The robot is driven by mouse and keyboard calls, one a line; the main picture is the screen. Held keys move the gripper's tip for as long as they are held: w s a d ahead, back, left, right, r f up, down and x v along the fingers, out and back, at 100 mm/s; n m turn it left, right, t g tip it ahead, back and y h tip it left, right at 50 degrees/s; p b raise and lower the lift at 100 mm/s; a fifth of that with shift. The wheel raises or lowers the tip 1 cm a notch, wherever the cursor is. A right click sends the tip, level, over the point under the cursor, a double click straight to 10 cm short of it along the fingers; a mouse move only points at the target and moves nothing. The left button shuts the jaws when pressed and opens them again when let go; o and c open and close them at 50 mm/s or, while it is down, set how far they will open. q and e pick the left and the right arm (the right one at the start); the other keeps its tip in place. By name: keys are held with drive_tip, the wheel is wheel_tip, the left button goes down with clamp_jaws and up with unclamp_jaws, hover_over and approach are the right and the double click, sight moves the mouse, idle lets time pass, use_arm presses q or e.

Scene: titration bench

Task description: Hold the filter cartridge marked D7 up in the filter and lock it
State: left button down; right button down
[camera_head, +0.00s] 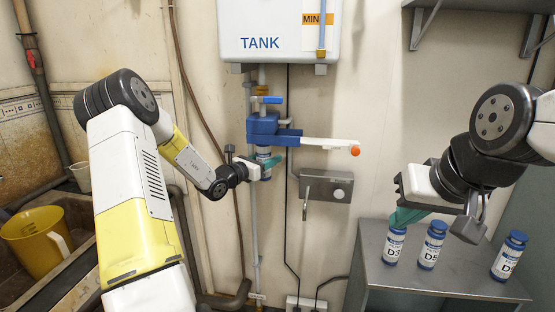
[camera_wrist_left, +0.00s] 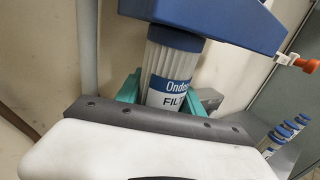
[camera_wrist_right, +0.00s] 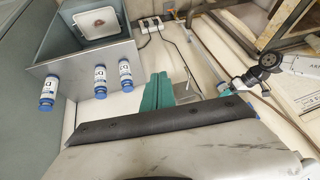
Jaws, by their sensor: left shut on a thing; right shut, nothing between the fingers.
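The blue filter head (camera_head: 262,127) hangs on the pipe under the tank. Its white lever (camera_head: 322,144) with an orange tip (camera_head: 355,151) sticks out to the right. My left gripper (camera_head: 266,164) is shut on a white-and-blue filter cartridge (camera_wrist_left: 172,75) and holds it upright, directly under the head. In the left wrist view, the cartridge's blue cap meets the head's underside; how far it sits inside is hidden. Its D-number is not visible. My right gripper (camera_head: 400,216) is shut and empty, above the left side of the grey stand.
Several blue-capped cartridges stand on the grey stand (camera_head: 450,282): D3 (camera_head: 393,246), D5 (camera_head: 432,246) and one at the right (camera_head: 509,256). A grey wall box (camera_head: 326,187) is below the lever. A yellow jug (camera_head: 38,240) sits in the sink at the left.

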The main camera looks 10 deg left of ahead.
drive_tip(key=w+a+m+g+y, duration=0.2)
drive_tip(key=w+a+m+y, duration=0.15)
drive_tip(key=w+m, duration=0.45)
drive_tip(key=w+a+m+g+y, duration=0.1)
drive_tip(key=w+a+m+y, duration=0.3)
drive_tip(key=m, duration=0.7)
drive_tip(key=w+d+f+m+t+y, duration=0.2)
drive_tip(key=w+d+m+t+y, duration=0.2)
drive_tip(key=w+d+m+t, duration=1.1)
drive_tip(key=w+a+m+g, duration=0.4)
drive_tip(key=a+m, duration=0.2)
drive_tip(key=shift+w+a+h, duration=0.1)
drive_tip(key=shift+a+h, duration=0.05)
drive_tip(key=shift+h, duration=0.1)
drive_tip(key=shift+a, duration=0.4)
drive_tip(key=shift+a, duration=0.15)
